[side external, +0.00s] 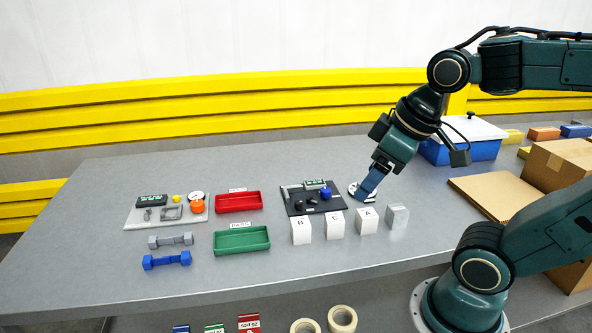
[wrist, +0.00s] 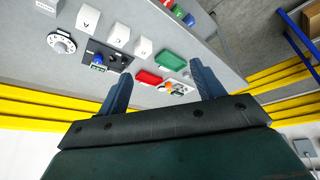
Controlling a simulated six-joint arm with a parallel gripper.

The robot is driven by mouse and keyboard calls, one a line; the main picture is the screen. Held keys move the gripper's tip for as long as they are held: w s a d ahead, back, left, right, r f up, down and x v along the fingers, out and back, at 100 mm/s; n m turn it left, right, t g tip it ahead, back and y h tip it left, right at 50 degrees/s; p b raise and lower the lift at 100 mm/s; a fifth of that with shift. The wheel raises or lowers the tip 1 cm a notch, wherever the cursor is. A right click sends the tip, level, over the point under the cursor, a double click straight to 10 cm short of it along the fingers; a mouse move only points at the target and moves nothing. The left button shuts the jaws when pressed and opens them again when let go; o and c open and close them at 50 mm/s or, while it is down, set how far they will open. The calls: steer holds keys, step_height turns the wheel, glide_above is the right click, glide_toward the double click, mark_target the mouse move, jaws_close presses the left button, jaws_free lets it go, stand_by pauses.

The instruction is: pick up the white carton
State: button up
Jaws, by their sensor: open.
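Three white cartons stand upright in a row on the grey table, marked B (side external: 301,231), C (side external: 335,225) and A (side external: 367,220). A paler grey-white block (side external: 397,217) stands at the right end of the row. In the wrist view, cartons A (wrist: 88,19), C (wrist: 117,34) and B (wrist: 143,47) show at the upper left, beyond the fingers. My gripper (side external: 363,194) points down over a round white dial (side external: 357,191), behind carton A; contact with the dial cannot be told. In the wrist view my gripper (wrist: 160,70) is open with nothing between its fingers.
A dark panel (side external: 296,208) with a blue knob lies behind the cartons. Red (side external: 239,202) and green (side external: 242,240) trays, dumbbells (side external: 171,241) and a white board (side external: 134,218) lie left. A blue bin (side external: 482,151) and cardboard box (side external: 560,165) stand right. The table's front left is clear.

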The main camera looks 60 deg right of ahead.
steer(key=w+d+f+n+g+y, duration=0.1)
steer(key=w+d+f+n+g, duration=0.1)
steer(key=w+d+f+n, duration=0.4)
steer(key=n+y, duration=0.2)
glide_toward(335, 217)
steer(key=s+v, duration=0.1)
steer(key=v, duration=0.3)
steer(key=shift+w+f, duration=0.3)
steer(key=shift+x, duration=4.25)
steer(key=shift+a, duration=0.1)
steer(key=shift+x, duration=2.6)
steer(key=shift+w, duration=0.2)
steer(key=shift+r, duration=0.1)
